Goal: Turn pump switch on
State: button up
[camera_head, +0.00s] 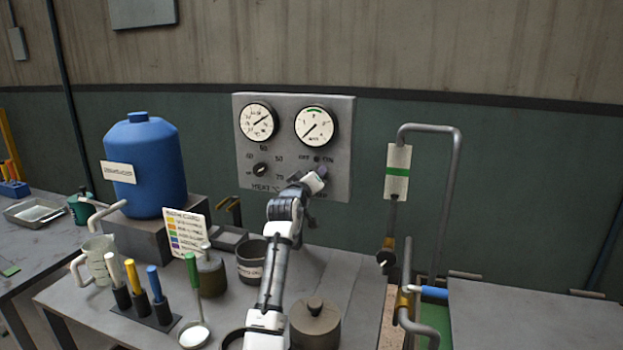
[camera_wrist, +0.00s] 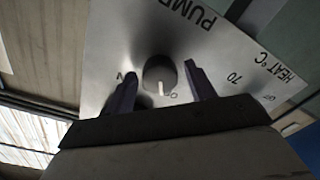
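The pump switch is a round dark knob (camera_wrist: 158,70) with a pale pointer mark, on the grey control panel (camera_head: 245,140). In the wrist view its mark points down and slightly right, near an "O" at the OFF side; the "N" of the ON label is to the left. My gripper (camera_wrist: 159,74) is open, its two purple fingers on either side of the knob with a visible gap at each side. In the head view my gripper (camera_head: 320,177) is at the panel's lower right and hides the knob.
The panel also bears two gauges (camera_head: 316,126) and a heat knob (camera_head: 261,170). Below my arm, the bench holds a dark pot (camera_head: 251,262), a lidded pot (camera_head: 315,325) and several coloured-handled tools. A blue tank (camera_head: 150,170) stands left; a pipe with valves (camera_head: 457,180) stands right.

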jog(key=c, duration=0.8)
jog(key=shift+f+m+b, duration=0.1)
jog(key=shift+m+b, duration=0.3)
jog(key=shift+b, duration=0.05)
jog(key=m+b, duration=0.6)
jog(key=m, duration=0.5)
jog(key=shift+m+b, duration=0.3)
jog(key=o, duration=1)
jog(key=shift+c, duration=0.2)
